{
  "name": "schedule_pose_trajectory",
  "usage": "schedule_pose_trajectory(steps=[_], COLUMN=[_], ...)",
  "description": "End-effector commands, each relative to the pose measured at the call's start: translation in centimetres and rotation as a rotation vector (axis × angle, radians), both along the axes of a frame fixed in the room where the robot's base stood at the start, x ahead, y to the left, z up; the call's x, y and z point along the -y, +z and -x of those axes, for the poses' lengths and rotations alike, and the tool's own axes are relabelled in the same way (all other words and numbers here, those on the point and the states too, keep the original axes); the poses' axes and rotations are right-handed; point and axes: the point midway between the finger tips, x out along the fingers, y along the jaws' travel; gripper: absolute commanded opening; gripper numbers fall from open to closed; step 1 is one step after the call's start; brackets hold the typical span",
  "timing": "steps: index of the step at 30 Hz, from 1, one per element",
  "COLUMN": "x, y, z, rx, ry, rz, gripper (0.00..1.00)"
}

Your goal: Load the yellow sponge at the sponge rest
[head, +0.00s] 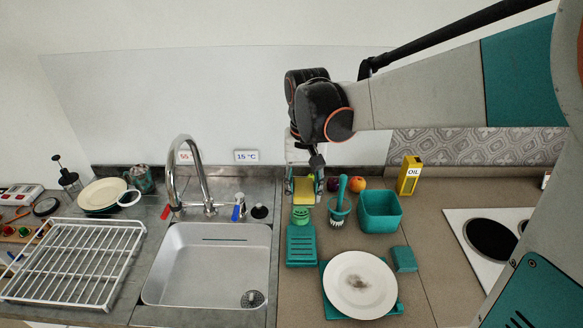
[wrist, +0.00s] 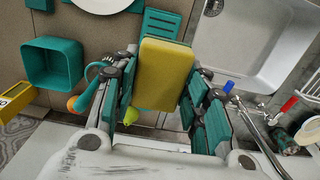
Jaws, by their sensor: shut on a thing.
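The yellow sponge (head: 303,190) is held between the teal finger pads of my gripper (head: 302,186), above the counter right of the sink. In the wrist view the sponge (wrist: 165,73) stands out from my gripper (wrist: 160,95), which is shut on it. The sponge rest looks to be the teal slotted tray (head: 301,247), lying on the counter in front of the sponge in the head view. The tray (wrist: 160,24) also shows past the sponge's end in the wrist view, its near part hidden. The tray's visible surface is empty, and the sponge appears apart from it.
A brush in a teal holder (head: 340,208), a teal bin (head: 379,211) and a yellow oil carton (head: 409,175) stand right of the gripper. A stained plate (head: 360,284) lies right of the tray. The sink (head: 207,264) and tall faucet (head: 187,165) are left. A small green item (wrist: 129,117) lies beneath the gripper.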

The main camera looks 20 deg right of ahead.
Motion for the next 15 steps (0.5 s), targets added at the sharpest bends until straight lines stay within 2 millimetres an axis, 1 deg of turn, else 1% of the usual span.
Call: schedule_pose_trajectory(steps=[1, 2, 5, 8, 11, 15], x=[0.0, 0.0, 0.0, 0.0, 0.0, 0.0], y=[0.0, 0.0, -0.1, -0.9, -3.0, -7.1], z=[0.0, 0.0, 0.0, 0.0, 0.0, -0.1], rx=[0.000, 0.000, 0.000, 0.000, 0.000, 0.000], ry=[0.000, 0.000, 0.000, 0.000, 0.000, 0.000], rz=[0.000, 0.000, 0.000, 0.000, 0.000, 0.000], gripper=[0.27, 0.22, 0.22, 0.22, 0.22, 0.22])
